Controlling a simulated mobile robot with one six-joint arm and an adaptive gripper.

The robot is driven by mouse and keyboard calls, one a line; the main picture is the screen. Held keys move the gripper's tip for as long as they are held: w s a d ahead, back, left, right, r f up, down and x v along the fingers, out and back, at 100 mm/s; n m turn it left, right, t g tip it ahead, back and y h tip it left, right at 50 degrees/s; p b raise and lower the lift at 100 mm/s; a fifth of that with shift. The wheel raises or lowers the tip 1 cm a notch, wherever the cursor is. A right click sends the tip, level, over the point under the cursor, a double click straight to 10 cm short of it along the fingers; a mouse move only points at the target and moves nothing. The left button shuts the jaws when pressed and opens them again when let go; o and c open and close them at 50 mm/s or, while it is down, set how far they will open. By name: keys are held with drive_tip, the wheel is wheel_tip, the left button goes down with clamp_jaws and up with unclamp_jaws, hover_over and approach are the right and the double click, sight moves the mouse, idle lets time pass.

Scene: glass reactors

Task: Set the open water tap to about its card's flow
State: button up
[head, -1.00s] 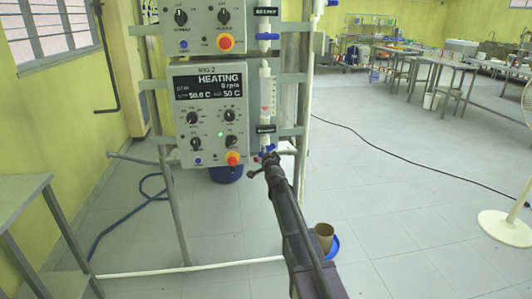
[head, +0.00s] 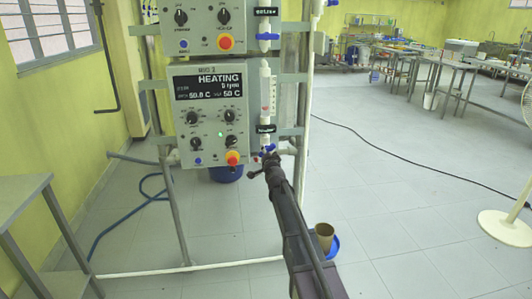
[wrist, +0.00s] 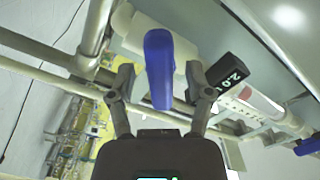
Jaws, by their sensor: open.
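The lower water tap has a blue lever handle (wrist: 160,68) on a white valve body; in the head view the handle (head: 269,148) shows just above my gripper (head: 269,161). In the wrist view my gripper (wrist: 160,88) is open, with one finger on each side of the blue handle and gaps visible beside it. The tap's black card (wrist: 233,80) shows "2.0" and is partly cut off; it is too small to read in the head view (head: 266,128). The clear flow tube (head: 268,94) stands above the card; its float level is unclear.
The control box (head: 208,112), reading HEATING, stands left of the tap. Another blue-handled tap (head: 268,36) sits higher on the frame. Pipes and metal rails (wrist: 45,48) are close to the gripper.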

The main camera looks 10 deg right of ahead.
drive_tip(key=s, duration=1.1)
drive_tip(key=shift+s, duration=0.15)
drive_tip(key=shift+s+r, duration=0.1)
drive_tip(key=shift+s, duration=0.1)
drive_tip(key=shift+s+d+r+p, duration=0.1)
drive_tip(key=shift+s+d+p, duration=0.1)
drive_tip(key=shift+s, duration=0.25)
drive_tip(key=shift+s+d+r+p, duration=0.1)
drive_tip(key=shift+s+d, duration=0.05)
drive_tip(key=shift+s, duration=0.25)
drive_tip(key=shift+w, duration=0.1)
drive_tip(key=w, duration=1.3)
drive_tip(key=shift+w, duration=0.35)
clamp_jaws()
